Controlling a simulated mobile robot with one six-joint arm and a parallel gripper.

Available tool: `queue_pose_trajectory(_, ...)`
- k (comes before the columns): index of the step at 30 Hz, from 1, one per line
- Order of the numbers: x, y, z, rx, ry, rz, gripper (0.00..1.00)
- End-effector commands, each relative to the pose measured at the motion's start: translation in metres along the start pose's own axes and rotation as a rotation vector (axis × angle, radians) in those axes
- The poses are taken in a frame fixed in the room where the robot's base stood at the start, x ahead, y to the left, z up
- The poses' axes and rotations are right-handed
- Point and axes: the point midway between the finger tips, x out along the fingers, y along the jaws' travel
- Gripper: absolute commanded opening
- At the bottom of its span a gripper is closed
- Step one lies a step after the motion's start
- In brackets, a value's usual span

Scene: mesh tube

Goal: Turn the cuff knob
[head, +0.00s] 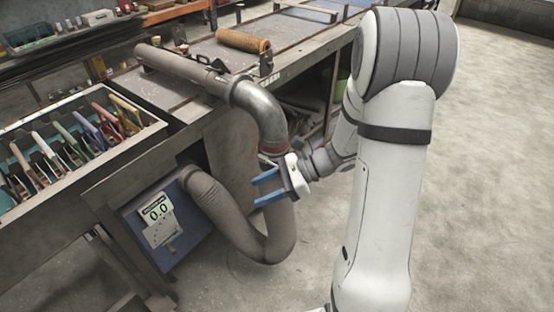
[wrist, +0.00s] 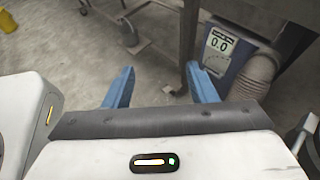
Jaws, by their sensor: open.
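In the head view a grey metal pipe elbow (head: 262,108) bends down from the bench edge. A reddish band (head: 272,150) is at its lower end, where a grey mesh hose (head: 282,230) hangs below. I cannot make out a cuff knob; my gripper and wrist cover part of this joint. My gripper (head: 254,189) is open, its two blue fingers pointing left in front of the hose just below the band. I cannot tell whether they touch the hose. In the wrist view nothing is between the fingers (wrist: 160,84); the hose (wrist: 254,76) shows beyond the right finger.
The hose runs to a blue box (head: 180,225) with a display (head: 157,208) reading 0.0, under the bench (head: 195,125). A tray (head: 157,126) of coloured-handled tools is at left. A brown roll (head: 243,41) lies on the bench. Open concrete floor (head: 490,150) is at right.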

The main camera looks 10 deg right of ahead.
Motion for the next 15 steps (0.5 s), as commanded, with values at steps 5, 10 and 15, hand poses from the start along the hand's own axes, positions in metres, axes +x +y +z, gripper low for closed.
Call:
queue_pose_trajectory(5,-0.013,-0.053,-0.036,0.336,-0.24,-0.197,0.52)
queue_pose_trajectory(10,-0.035,-0.095,-0.087,0.613,-0.461,-0.391,0.52)
queue_pose_trajectory(15,-0.054,-0.116,-0.132,0.786,-0.615,-0.535,0.52)
